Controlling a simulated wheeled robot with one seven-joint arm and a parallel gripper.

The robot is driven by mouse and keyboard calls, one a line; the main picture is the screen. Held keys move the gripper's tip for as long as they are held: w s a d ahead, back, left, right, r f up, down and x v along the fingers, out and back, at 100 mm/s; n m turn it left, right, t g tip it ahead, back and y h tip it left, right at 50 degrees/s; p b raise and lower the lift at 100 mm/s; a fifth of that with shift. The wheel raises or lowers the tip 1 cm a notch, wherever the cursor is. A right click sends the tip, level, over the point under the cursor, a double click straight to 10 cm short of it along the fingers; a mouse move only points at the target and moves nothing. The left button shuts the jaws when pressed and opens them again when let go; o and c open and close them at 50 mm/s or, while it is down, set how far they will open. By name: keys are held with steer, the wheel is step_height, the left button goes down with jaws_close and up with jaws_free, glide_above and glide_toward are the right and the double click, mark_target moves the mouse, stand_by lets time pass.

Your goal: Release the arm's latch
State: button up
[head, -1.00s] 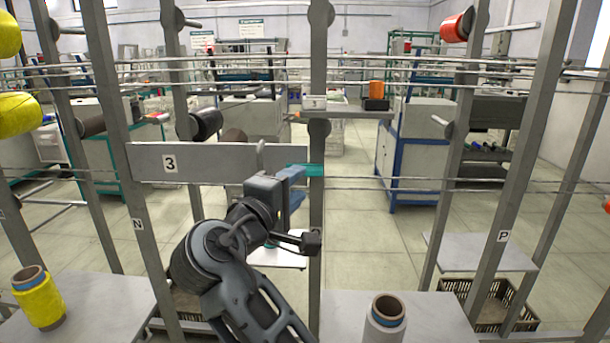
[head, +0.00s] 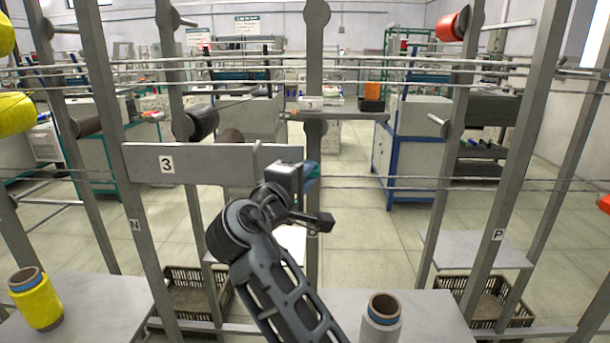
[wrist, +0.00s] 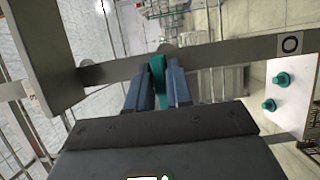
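The arm is a flat grey bar (head: 215,164) marked 3, running level to the upright post (head: 313,215) in the head view. The teal latch (wrist: 158,75) shows in the wrist view, between the two blue-grey fingers of my gripper (wrist: 159,88). The fingers lie close on both sides of it and appear shut on it. In the head view my gripper (head: 300,173) is at the bar's right end, by the post, and hides most of the latch.
Taut threads (head: 420,186) cross the frame at two heights. A yellow bobbin (head: 37,302) and a white bobbin (head: 382,318) stand on the front shelves. Several uprights stand close by on both sides. A crate (head: 190,292) is on the floor.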

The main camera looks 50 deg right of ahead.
jaws_close()
steer(key=shift+m, duration=0.4)
steer(key=m+t+y, duration=0.1)
steer(key=m+y, duration=0.1)
steer(key=m, duration=0.2)
steer(key=r+m+t+y, duration=0.1)
steer(key=m+y, duration=0.1)
steer(key=m, duration=0.2)
steer(key=s+d+m+t+y, duration=0.1)
steer(key=m+y, duration=0.1)
steer(key=m, duration=0.2)
steer(key=shift+s+r+m+y, duration=0.1)
steer(key=shift+r+m+y, duration=0.1)
steer(key=shift+m+y, duration=0.1)
stand_by(0.8)
steer(key=shift+o, duration=2.2)
jaws_free()
